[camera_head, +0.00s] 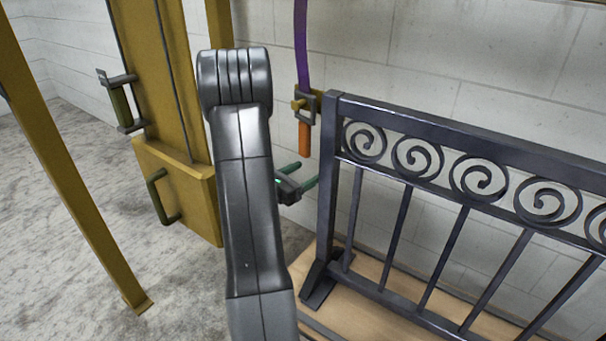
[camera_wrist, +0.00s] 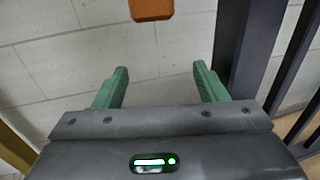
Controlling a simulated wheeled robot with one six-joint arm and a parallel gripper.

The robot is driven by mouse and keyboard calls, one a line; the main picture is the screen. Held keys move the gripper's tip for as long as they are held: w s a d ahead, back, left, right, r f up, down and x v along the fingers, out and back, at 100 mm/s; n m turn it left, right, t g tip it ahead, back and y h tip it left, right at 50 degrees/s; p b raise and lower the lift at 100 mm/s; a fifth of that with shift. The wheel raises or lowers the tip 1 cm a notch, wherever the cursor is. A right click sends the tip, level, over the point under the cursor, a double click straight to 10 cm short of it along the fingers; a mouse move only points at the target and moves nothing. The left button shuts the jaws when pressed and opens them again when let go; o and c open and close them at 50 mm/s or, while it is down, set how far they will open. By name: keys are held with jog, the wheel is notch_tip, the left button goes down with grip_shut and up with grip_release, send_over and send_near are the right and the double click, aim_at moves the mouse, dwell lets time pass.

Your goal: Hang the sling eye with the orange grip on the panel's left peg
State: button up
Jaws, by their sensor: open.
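A purple sling strap (camera_head: 302,45) hangs from above the picture. At its lower end is a dark square eye (camera_head: 314,104) with an orange grip (camera_head: 305,139) hanging below. A yellow peg-like stub (camera_head: 298,104) shows at the eye, beside the top of the panel's left post (camera_head: 328,150). The eye looks around the stub, but I cannot tell for sure. My gripper (camera_head: 306,174), with green fingers, is open and empty below the grip. In the wrist view the grip (camera_wrist: 152,9) shows beyond my open fingertips (camera_wrist: 160,70), apart from them; the eye is out of view there.
The dark scroll panel (camera_head: 440,138) stands on a tan base (camera_head: 365,316) at the right, its post close to my right finger. A yellow frame (camera_head: 185,190) with dark handles stands at the left. A pale block wall (camera_head: 470,60) is behind. Grey floor at the left is open.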

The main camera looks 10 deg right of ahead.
jog(key=shift+f, duration=0.45)
jog(key=s+d+b+v, duration=0.1)
jog(key=s+v, duration=0.1)
jog(key=v, duration=0.8)
jog(key=shift+s+a+b, duration=0.15)
jog(key=shift+a+b, duration=0.05)
jog(key=shift+b, duration=0.1)
dwell(1.2)
jog(key=w+a+p+x, duration=0.1)
jog(key=w+x, duration=0.1)
jog(key=x, duration=0.8)
jog(key=shift+d, duration=0.15)
dwell(0.3)
